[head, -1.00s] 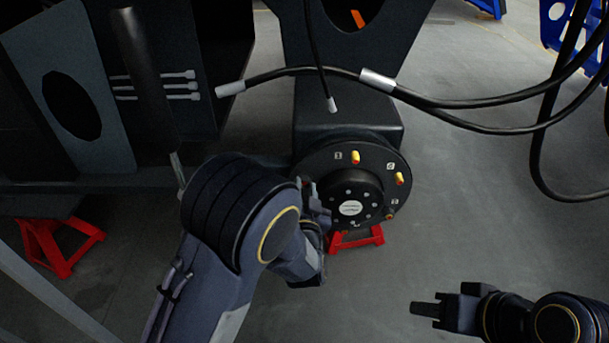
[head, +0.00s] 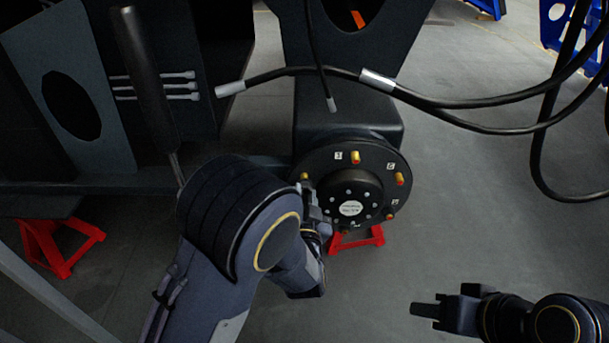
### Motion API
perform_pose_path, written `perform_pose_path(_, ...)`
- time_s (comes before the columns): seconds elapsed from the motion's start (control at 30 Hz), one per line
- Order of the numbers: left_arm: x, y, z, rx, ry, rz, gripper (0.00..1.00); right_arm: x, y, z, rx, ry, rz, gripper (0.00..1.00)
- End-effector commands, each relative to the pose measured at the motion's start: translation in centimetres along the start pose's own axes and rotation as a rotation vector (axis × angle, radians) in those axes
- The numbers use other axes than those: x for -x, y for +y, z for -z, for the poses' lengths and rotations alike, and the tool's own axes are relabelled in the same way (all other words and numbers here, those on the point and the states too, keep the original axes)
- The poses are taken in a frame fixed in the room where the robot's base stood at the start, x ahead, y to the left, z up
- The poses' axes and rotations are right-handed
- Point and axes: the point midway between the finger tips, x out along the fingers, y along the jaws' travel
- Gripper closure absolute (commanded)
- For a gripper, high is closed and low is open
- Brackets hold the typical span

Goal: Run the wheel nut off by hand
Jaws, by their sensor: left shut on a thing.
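The wheel hub (head: 325,165) is a dark round disc on the chassis leg, with a smaller raised centre and a pale round label. Several orange-yellow studs or nuts ring it: one at the top (head: 355,157), one at the upper right (head: 399,179), one at the right (head: 391,216) and one at the left (head: 304,177). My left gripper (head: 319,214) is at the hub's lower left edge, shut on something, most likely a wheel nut. Its own wrist hides what it holds, so I cannot tell whether that is still on the stud. My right gripper (head: 426,310) is low at the right, apart from the hub.
Black hoses (head: 480,103) with silver ends hang above and right of the hub. A dark cylinder with a metal rod (head: 148,85) stands at the left by the chassis panel. Red stands (head: 55,245) are on the floor. The floor between hub and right arm is clear.

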Motion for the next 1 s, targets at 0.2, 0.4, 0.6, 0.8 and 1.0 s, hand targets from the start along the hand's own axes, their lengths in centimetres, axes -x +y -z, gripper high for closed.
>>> perform_pose_path(0.2,0.8,-0.1,0.0,0.001,0.001,0.002,1.00,-0.1,0.1,-0.1,0.000,0.000,0.000,0.64)
perform_pose_path(0.4,1.7,0.0,0.1,0.001,0.001,0.000,1.00,-0.2,0.1,-0.1,0.000,0.000,0.000,0.64)
perform_pose_path(0.6,3.7,0.1,0.0,0.001,0.001,-0.002,1.00,-0.3,0.2,-0.2,0.000,0.000,0.000,0.64)
perform_pose_path(0.8,5.5,0.0,0.1,0.001,0.001,0.000,1.00,-0.5,0.2,-0.2,0.000,0.000,0.000,0.64)
perform_pose_path(1.0,5.9,0.0,0.1,0.001,0.001,0.002,1.00,-0.5,0.2,-0.2,0.000,0.000,0.000,0.64)
